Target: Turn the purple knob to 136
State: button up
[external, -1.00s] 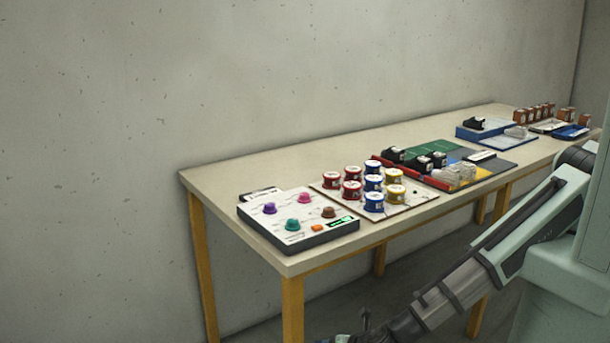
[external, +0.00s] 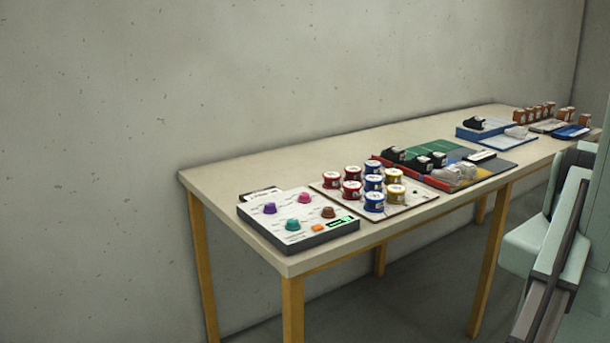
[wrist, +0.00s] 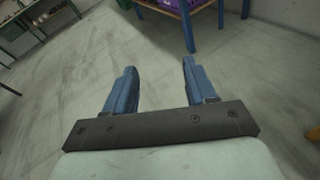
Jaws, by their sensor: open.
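The purple knob (external: 270,208) is at the far left of a white control panel (external: 258,225) on the near left end of the table. A pink knob (external: 305,198), a teal knob (external: 292,224) and a brown knob (external: 328,212) share the panel. A small green display (external: 337,222) is lit on it, too small to read. In the wrist view my gripper (wrist: 158,80) is open and empty, with its two blue fingers apart above the grey floor. The panel is not in the wrist view. In the external view my gripper is out of sight.
Red, blue and yellow tins stand on a board (external: 415,204) right of the panel. A red-edged tray (external: 410,177) with dark and clear items lies beyond. The bare table top (external: 225,180) is free behind and left of the panel. The wrist view shows another table's blue leg (wrist: 187,28).

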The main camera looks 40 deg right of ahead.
jog(key=s+a+r+n+g+y, duration=0.15)
jog(key=s+r, duration=0.25)
jog(key=s, duration=0.6)
jog(key=s+a+r+n+g+y, duration=0.1)
jog(key=s+r+n+g, duration=0.2)
jog(key=s, duration=0.6)
jog(key=w+a+r+m+t+h, duration=0.1)
jog(key=w+a+r+m+t, duration=0.2)
jog(key=w, duration=0.4)
jog(key=w+a+r+m+t+h, duration=0.1)
jog(key=w+r+m+t, duration=0.15)
jog(key=w+m, duration=0.35)
jog(key=w+a+r+m+t+h, duration=0.1)
jog(key=w+a+r+m+t, duration=0.15)
jog(key=w, duration=0.55)
jog(key=w+d+r+m+t+h, duration=0.1)
jog(key=w+r+m+h, duration=0.1)
jog(key=w+m, duration=0.35)
jog(key=w+d+r+m+t+h, duration=0.1)
jog(key=w+r+m+h, duration=0.15)
jog(key=w, duration=0.65)
notch_tip(320, 180, up, 19)
jog(key=m+g+h, duration=0.9)
jog(key=m+g, duration=0.3)
jog(key=m, duration=1.8)
send_over(270, 204)
notch_tip(270, 204, down, 14)
jog(key=shift+s+r, duration=0.1)
jog(key=shift+c, duration=0.5)
